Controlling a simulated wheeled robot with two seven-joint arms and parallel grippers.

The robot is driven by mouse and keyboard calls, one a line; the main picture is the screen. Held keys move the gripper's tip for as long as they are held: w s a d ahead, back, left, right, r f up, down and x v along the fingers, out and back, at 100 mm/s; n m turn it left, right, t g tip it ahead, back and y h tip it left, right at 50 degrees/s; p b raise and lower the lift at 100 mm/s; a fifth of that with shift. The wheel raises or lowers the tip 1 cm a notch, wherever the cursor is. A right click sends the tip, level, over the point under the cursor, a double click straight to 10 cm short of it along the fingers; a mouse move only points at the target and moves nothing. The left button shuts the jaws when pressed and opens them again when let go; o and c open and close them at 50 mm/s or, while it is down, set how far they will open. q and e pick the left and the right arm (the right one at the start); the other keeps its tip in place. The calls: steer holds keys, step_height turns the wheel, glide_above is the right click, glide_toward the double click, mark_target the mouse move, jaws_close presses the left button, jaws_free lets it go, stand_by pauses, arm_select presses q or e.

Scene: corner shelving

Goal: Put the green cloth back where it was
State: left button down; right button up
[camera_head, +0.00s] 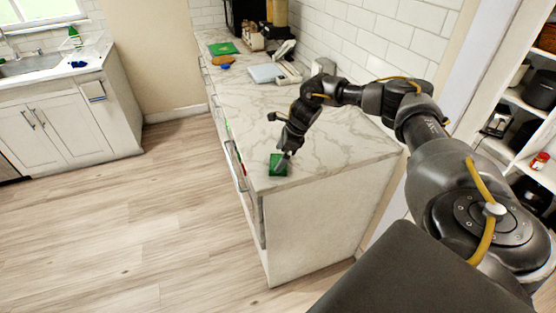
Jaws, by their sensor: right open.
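A small green cloth (275,168) lies on the marble counter (325,155) near its front end and left edge. My right gripper (286,159) reaches down to the cloth, with its fingertips over or touching its right part. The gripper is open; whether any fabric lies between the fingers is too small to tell. My right arm comes in from the right and covers part of the counter. My left gripper is not in view.
Farther back on the counter are a green board (222,48), a brown item (223,60), a pale flat box (266,73) and several containers. Drawers on the counter's left side appear partly open. A sink unit (60,100) stands at the left, shelves at the right. The wooden floor is clear.

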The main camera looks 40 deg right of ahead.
steer(key=b+v, duration=0.1)
steer(key=v, duration=0.8)
steer(key=shift+r+b, duration=0.3)
steer(key=shift+b, duration=0.05)
steer(key=shift+s, duration=0.1)
